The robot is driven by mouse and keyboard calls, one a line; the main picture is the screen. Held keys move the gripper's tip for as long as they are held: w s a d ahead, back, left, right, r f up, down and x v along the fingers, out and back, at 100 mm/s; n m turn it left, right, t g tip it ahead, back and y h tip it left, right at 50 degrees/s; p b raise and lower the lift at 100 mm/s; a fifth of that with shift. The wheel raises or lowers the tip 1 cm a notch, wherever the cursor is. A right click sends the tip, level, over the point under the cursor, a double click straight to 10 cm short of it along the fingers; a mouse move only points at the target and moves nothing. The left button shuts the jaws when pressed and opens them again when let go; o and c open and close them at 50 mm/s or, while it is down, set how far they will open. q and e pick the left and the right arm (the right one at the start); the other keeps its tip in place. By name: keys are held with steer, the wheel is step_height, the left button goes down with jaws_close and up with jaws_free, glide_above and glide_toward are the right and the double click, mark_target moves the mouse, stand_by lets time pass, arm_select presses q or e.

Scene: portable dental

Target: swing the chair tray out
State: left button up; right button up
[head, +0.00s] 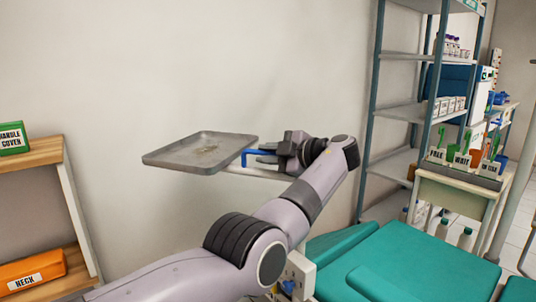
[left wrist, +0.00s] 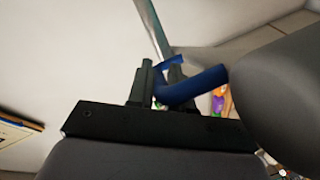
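The chair tray (head: 200,150) is a flat grey metal tray, level in front of the wall at the middle of the head view. A blue handle (head: 250,154) is at its right side. A pale support arm (head: 262,173) runs right from beneath it. My left gripper (head: 268,154) is at the handle. In the left wrist view its two dark fingers (left wrist: 161,82) stand close together with the blue handle (left wrist: 200,87) between them, so it looks shut on the handle. Part of the grip is hidden. My right gripper is not in view.
A teal dental chair (head: 370,262) lies below right of my left arm. A metal shelf rack (head: 402,112) and a small cart with labelled holders (head: 452,190) stand at right. A wooden shelf (head: 35,154) with labelled boxes is at left. Bare wall lies behind the tray.

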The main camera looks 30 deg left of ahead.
arm_select(q)
steer(key=shift+o, duration=1.4)
steer(key=v, duration=0.5)
steer(key=shift+d+r+p, duration=0.15)
steer(key=shift+d+p, duration=0.2)
steer(key=shift+p, duration=0.05)
steer(key=shift+v, duration=0.75)
steer(key=shift+c, duration=0.3)
